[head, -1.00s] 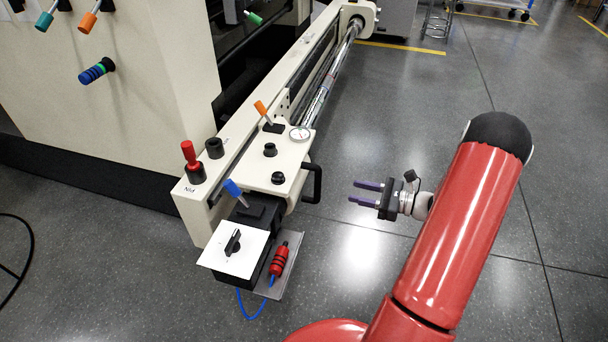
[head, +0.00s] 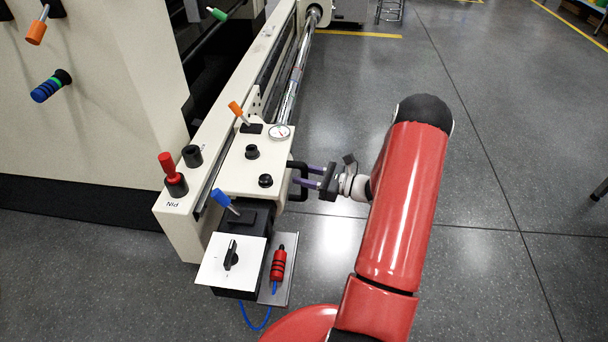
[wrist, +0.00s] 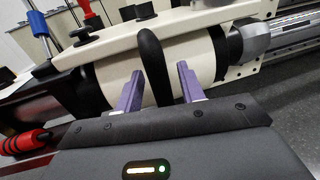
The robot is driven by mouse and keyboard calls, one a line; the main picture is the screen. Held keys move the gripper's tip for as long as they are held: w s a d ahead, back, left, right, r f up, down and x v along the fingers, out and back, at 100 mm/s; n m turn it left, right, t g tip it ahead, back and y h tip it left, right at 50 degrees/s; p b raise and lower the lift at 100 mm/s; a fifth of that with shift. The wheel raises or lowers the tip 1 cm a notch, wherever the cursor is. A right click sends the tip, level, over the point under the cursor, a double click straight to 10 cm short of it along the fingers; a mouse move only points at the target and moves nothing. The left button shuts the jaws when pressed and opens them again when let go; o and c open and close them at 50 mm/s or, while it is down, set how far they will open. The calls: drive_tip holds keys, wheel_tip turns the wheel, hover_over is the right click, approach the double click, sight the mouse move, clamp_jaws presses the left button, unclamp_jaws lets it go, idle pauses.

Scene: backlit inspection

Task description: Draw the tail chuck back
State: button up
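The tail chuck (head: 236,178) is a cream carriage on the rail at the near end of the machine, with a round dial and black knobs on top. Its black pull handle (head: 290,195) sticks out on its right side. My gripper (head: 306,175) is at this handle, its purple fingers pointing left. In the wrist view the handle (wrist: 150,60) stands upright between the two spread fingertips (wrist: 158,82).
An orange lever (head: 236,110) and a blue lever (head: 222,200) stand beside the carriage. A red-handled pin (head: 172,175) is on the frame end. A white switch plate (head: 228,262) and a red plug (head: 278,264) are in front.

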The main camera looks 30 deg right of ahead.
drive_tip(key=shift+w+a, duration=0.1)
clamp_jaws()
idle(0.4)
